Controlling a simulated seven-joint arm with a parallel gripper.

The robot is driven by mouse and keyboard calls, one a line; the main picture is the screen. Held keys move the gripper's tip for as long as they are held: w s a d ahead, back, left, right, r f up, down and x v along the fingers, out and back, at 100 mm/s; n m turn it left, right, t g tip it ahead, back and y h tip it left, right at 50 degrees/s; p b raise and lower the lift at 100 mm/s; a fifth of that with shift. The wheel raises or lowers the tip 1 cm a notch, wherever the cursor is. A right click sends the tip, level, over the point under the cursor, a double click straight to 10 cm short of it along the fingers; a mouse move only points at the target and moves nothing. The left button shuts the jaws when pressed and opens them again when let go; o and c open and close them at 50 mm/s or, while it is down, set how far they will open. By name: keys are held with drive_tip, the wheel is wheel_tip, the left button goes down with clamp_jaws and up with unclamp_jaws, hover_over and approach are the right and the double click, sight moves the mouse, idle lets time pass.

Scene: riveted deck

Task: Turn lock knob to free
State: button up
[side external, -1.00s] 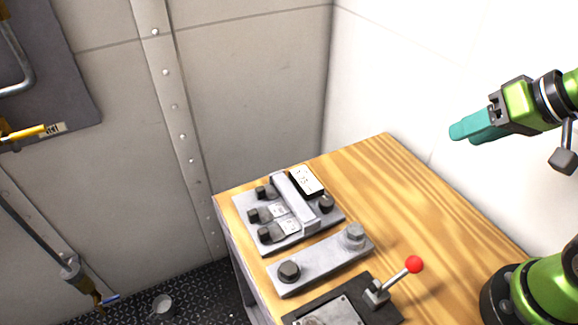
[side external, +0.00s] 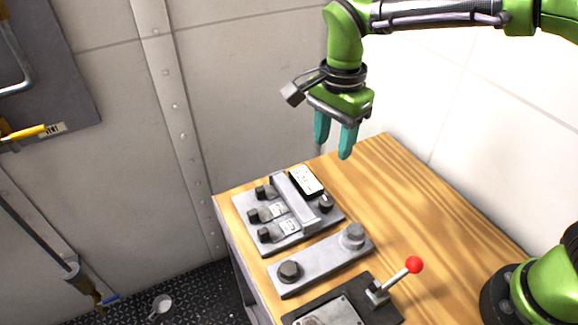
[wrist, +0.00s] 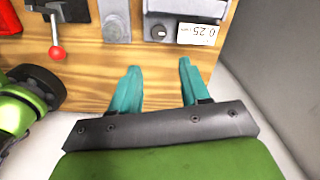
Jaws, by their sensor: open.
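A grey panel (side external: 245,232) on the wooden bench carries several dark knobs. Three stand along its left edge, including the nearest one (side external: 265,234), with small labels beside some. A single dark knob (side external: 326,204) sits at its right end, and shows in the wrist view (wrist: 158,32) beside a display (wrist: 197,33). Which knob is the lock knob cannot be told, nor can the label text. My gripper (side external: 333,152) points down above the bench, behind the panel in the side view, with teal fingers apart and empty. In the wrist view, my gripper (wrist: 160,66) is clear of the knobs.
A raised bar (side external: 295,203) crosses the panel near the knobs. In front, a grey plate (side external: 322,262) holds a dark round knob and a grey one. A red-balled lever (side external: 413,264) rises from a dark base at the front. The bench (side external: 410,185) is bare at right; walls stand behind.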

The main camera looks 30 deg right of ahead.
sight(327, 200)
wheel_tip(327, 200, down, 16)
drive_tip(key=m, duration=0.3)
drive_tip(key=shift+d+r, duration=0.1)
idle(0.3)
drive_tip(key=shift+c, duration=0.3)
drive_tip(key=c, duration=0.7)
